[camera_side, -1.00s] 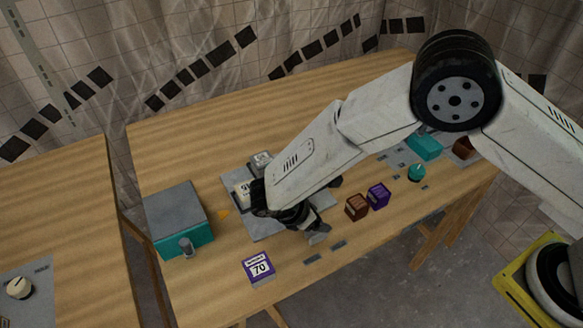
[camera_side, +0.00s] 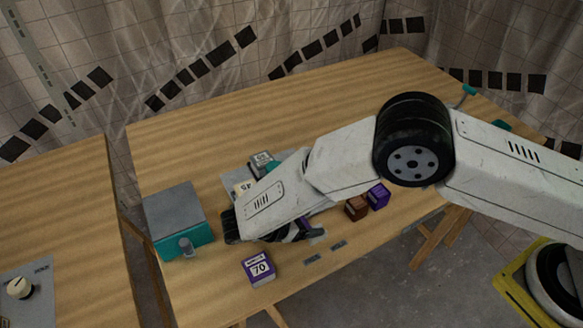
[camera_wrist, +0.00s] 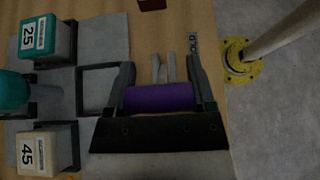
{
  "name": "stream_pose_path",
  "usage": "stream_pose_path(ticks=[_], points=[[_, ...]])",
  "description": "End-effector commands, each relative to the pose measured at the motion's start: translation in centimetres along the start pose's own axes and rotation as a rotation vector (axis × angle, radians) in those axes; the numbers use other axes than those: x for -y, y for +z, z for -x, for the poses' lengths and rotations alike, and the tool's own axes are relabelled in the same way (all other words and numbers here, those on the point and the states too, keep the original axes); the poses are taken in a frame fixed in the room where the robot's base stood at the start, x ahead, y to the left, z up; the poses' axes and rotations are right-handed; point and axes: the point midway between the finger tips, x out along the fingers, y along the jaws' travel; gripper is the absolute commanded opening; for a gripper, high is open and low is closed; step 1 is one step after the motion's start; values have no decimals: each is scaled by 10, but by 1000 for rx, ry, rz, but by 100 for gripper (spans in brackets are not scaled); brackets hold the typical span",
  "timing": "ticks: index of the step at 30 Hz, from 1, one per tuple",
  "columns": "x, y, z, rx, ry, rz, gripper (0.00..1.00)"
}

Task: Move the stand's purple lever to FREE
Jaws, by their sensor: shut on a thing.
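The purple lever (camera_wrist: 160,97) shows in the wrist view as a thick bar lying across between my two fingers. My gripper (camera_wrist: 162,88) is shut on it, one finger at each end. Two thin grey prongs stand just beyond the bar. In the side view my gripper (camera_side: 305,232) is low near the table's front edge, and my forearm hides most of the lever and stand. One small label plate (camera_wrist: 193,42) lies beyond the right finger. In the side view two plates lie along the front edge, their text too small to read.
Beside the gripper, a grey plate (camera_wrist: 100,40) carries a teal block marked 25 (camera_wrist: 40,38) and a cream block marked 45 (camera_wrist: 45,150). A purple block marked 70 (camera_side: 259,268) and a teal box (camera_side: 180,218) stand nearby. Brown (camera_side: 356,207) and purple (camera_side: 378,195) cubes are close right.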

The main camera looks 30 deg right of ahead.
Motion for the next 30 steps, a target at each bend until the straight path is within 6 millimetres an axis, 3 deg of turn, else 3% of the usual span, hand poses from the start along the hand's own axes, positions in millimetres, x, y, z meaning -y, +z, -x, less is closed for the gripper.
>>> stream_pose_path(ticks=[2,3,5,6,19,30], points=[[0,-1,1,-5,5,-1,0],[0,-1,1,-5,5,-1,77],[0,-1,1,-5,4,-1,96],[0,-1,1,-5,4,0,100],[0,-1,8,-5,3,-1,100],[0,-1,51,-6,5,-1,100]])
